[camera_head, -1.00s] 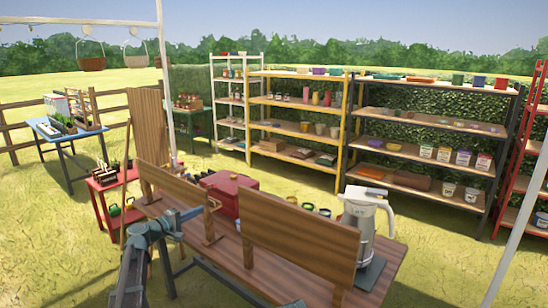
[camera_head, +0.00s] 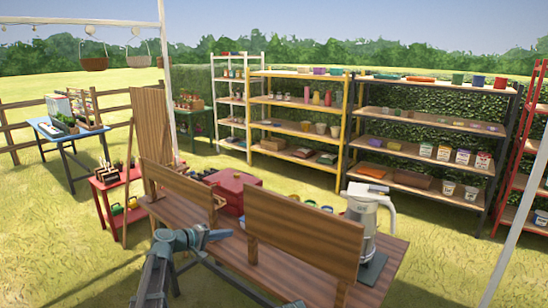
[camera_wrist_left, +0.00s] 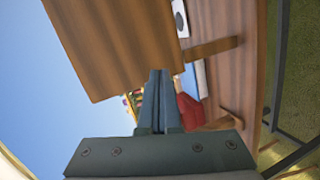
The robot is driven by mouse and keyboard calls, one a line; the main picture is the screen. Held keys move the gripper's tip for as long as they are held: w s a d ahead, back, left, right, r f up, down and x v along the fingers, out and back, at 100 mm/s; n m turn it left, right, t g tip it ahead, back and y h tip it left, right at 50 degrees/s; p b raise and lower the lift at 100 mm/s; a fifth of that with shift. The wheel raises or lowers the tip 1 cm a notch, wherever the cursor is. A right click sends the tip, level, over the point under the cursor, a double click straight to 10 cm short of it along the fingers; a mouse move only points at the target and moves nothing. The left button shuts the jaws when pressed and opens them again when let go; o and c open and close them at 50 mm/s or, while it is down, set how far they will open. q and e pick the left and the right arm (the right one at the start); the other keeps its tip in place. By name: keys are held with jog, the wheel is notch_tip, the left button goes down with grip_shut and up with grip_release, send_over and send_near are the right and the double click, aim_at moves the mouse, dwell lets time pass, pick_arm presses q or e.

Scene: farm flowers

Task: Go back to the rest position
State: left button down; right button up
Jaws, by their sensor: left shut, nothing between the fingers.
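My left gripper (camera_head: 218,234) is in front of the wooden table, near the gap between two upright brown boards. In the left wrist view the gripper (camera_wrist_left: 158,75) shows its fingers together with nothing between them. A brown board (camera_wrist_left: 110,45) fills the upper left of that view. My right gripper is not in either view now.
The table (camera_head: 385,262) carries a left board (camera_head: 180,195), a right board (camera_head: 305,235), a red box (camera_head: 238,190) and a silver-white machine (camera_head: 365,215). A red cart (camera_head: 104,190) stands left. Shelves (camera_head: 300,127) line the back. Grass is open at lower left.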

pick_arm(q)
jog(key=s+d+f+m+g+y, duration=0.1)
jog(key=s+d+f+m+g, duration=0.1)
jog(key=s+d+f, duration=0.4)
jog(key=s+d+f+m+g+y, duration=0.1)
jog(key=s+d+m+g+y, duration=0.2)
jog(key=s, duration=0.5)
jog(key=s+d+f+m+g, duration=0.2)
jog(key=s+d+f, duration=0.25)
jog(key=s, duration=0.25)
jog(key=s+a+f+m+g+y, duration=0.1)
jog(key=s+y, duration=0.3)
jog(key=s, duration=0.5)
jog(key=s+a+f+m+g+y, duration=0.2)
jog(key=s+y, duration=0.2)
jog(key=s, duration=0.4)
jog(key=shift+s+f+m, duration=0.25)
jog(key=shift+s+m, duration=0.1)
jog(key=shift+m, duration=0.05)
